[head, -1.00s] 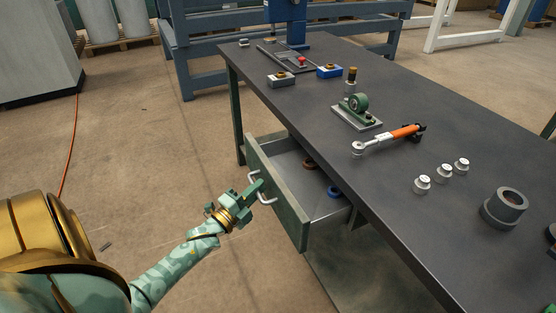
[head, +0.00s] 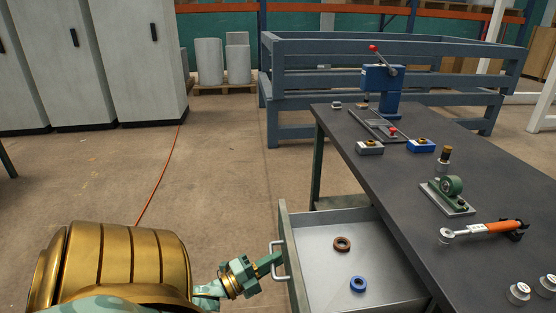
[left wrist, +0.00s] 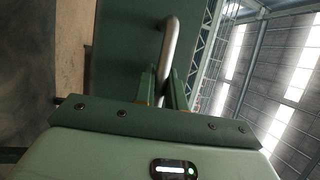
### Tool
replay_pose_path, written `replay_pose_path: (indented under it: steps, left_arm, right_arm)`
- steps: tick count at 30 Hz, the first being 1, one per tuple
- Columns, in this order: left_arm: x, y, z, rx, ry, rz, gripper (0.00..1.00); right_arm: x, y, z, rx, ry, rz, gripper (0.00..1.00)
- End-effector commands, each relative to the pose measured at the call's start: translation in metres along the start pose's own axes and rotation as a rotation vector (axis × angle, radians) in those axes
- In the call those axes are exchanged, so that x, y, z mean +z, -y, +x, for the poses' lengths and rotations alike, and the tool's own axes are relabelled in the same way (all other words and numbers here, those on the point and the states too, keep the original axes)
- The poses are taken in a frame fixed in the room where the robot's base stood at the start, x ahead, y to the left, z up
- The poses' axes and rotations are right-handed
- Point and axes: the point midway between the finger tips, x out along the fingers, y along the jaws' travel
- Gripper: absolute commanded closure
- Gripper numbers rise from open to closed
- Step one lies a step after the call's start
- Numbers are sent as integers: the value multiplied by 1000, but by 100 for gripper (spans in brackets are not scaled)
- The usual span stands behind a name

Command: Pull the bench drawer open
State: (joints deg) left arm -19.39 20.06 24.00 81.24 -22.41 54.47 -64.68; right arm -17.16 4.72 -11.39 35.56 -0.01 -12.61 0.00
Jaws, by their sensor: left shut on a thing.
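The bench drawer (head: 350,246) stands well out from the dark-topped bench (head: 405,190), its inside open to view. Its green front panel carries a pale metal bar handle (head: 287,262). My left gripper (head: 277,259) is shut on the handle in the head view. In the left wrist view the handle (left wrist: 170,45) runs down between the two green fingers (left wrist: 163,88), against the dark green drawer front (left wrist: 125,55). My right gripper is not in view.
A brown ring (head: 342,244) and a blue ring (head: 358,284) lie in the drawer. The bench top holds a blue press (head: 381,88), a green bearing block (head: 447,190) and an orange-handled wrench (head: 485,229). Bare floor lies left of the drawer.

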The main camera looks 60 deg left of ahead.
Motion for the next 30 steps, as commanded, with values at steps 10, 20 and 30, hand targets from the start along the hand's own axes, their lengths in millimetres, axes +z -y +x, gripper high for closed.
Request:
replay_pose_path:
  steps: [10,20,30]
  left_arm:
    - [0,-2,-1,5,1,0,66]
    - [0,-1,-3,3,0,0,66]
    - [0,-2,-73,8,3,-1,66]
  right_arm:
    - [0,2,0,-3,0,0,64]
    - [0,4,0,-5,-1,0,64]
    - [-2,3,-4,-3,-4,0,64]
